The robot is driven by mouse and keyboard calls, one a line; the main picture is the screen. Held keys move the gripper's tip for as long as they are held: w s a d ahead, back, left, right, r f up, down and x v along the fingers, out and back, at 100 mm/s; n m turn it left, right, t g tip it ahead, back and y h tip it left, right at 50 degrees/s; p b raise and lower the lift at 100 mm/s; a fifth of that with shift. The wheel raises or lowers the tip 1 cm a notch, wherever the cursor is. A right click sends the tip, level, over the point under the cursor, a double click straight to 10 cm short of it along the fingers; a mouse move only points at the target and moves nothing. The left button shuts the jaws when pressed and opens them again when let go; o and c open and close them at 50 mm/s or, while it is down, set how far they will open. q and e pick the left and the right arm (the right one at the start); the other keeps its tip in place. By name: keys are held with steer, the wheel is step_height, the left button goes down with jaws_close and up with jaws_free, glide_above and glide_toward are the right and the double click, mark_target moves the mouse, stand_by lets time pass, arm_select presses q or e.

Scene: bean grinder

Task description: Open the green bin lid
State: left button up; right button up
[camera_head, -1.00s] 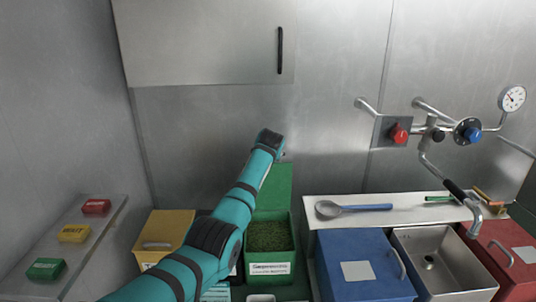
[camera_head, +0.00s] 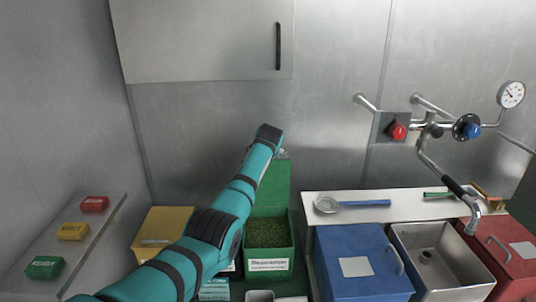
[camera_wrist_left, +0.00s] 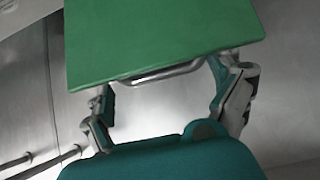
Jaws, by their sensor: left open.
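The green bin (camera_head: 270,265) holds green granular contents and has a white label on its front. Its green lid (camera_head: 274,184) stands raised at the back of the bin, so the contents show. My left arm reaches across the bin's left side, with its wrist beside and above the raised lid. In the left wrist view, the lid (camera_wrist_left: 165,35) fills the top and its metal handle (camera_wrist_left: 165,73) is at its lower edge. My left gripper (camera_wrist_left: 163,98) is open, its fingers spread on either side of the handle. I cannot tell whether they touch the lid. My right gripper is not in view.
A yellow bin (camera_head: 160,228) is left of the green one, partly behind my arm. A blue bin (camera_head: 365,262), a sink (camera_head: 440,258) and a red bin (camera_head: 510,250) are right. A spoon (camera_head: 350,204) lies on the shelf. A wall cabinet (camera_head: 200,40) is above.

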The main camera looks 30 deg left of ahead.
arm_select(q)
steer(key=shift+s+a+f, duration=0.1)
steer(key=shift+s+a, duration=0.05)
steer(key=v, duration=1.2)
stand_by(0.3)
